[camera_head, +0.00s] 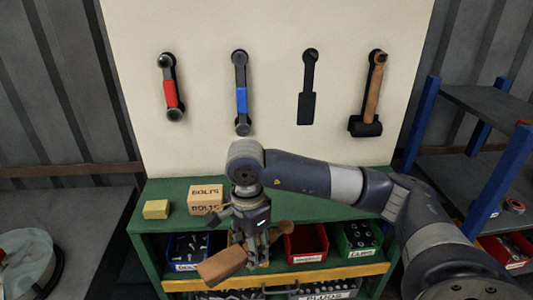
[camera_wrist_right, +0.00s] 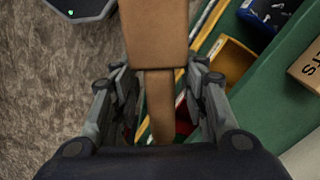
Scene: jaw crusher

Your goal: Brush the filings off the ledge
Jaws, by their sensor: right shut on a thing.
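My right gripper (camera_head: 252,248) hangs in front of the green workbench in the head view. It is shut on a brown wooden brush (camera_head: 222,266). The broad block end points down to the left and a narrower end shows to the right of the fingers. In the right wrist view the brush (camera_wrist_right: 155,40) lies between the fingers of the gripper (camera_wrist_right: 160,78), with its broad block toward the top of the picture. I cannot make out bristles. My left gripper is in neither view. I see no ledge with filings in these frames.
The green workbench (camera_head: 165,232) holds a yellow block (camera_head: 156,209) and a cardboard bolts box (camera_head: 205,200). Blue, red (camera_head: 305,243) and green bins stand on the shelf below. Tools and a dark tool-shaped silhouette (camera_head: 307,88) are on the white board. A blue-framed rack (camera_head: 492,160) stands right.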

